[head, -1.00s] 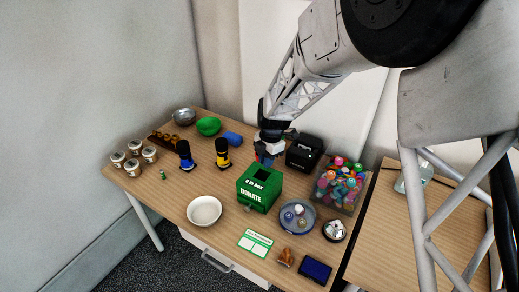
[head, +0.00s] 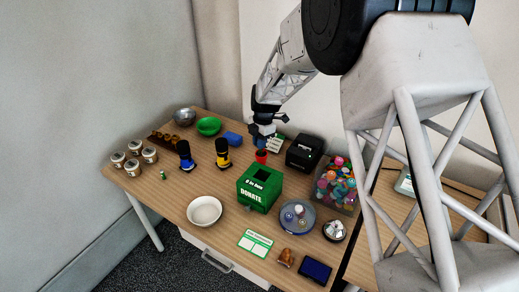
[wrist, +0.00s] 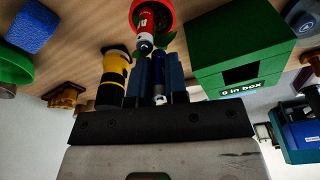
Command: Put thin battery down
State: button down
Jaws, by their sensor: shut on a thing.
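My gripper (head: 263,142) is above the back middle of the table, close over a small red cup (head: 261,157). In the wrist view my gripper's dark blue fingers (wrist: 159,62) are shut on a slim blue thing with a pale end, which looks like the thin battery (wrist: 158,98); the fingers hide much of it. The red cup (wrist: 166,8) shows just beyond the fingertips. A red and white battery-like cylinder (wrist: 147,22) with a dark band is in or over the cup; I cannot tell which. The head view does not show the held thing clearly.
The green donation box (head: 259,188) stands right in front of the cup. A white bowl (head: 204,211) and a blue tray (head: 297,216) stand nearer. The table's front left is fairly clear.

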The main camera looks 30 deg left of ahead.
dwell(0.3)
jog(key=shift+f, duration=1.75)
jog(key=shift+f, duration=0.1)
jog(key=c, duration=1.1)
grip_release()
jog(key=shift+c, duration=0.2)
notch_tip(320, 180, up, 12)
jog(key=w, duration=0.1)
jog(key=shift+w+d, duration=0.3)
jog(key=shift+w, duration=0.05)
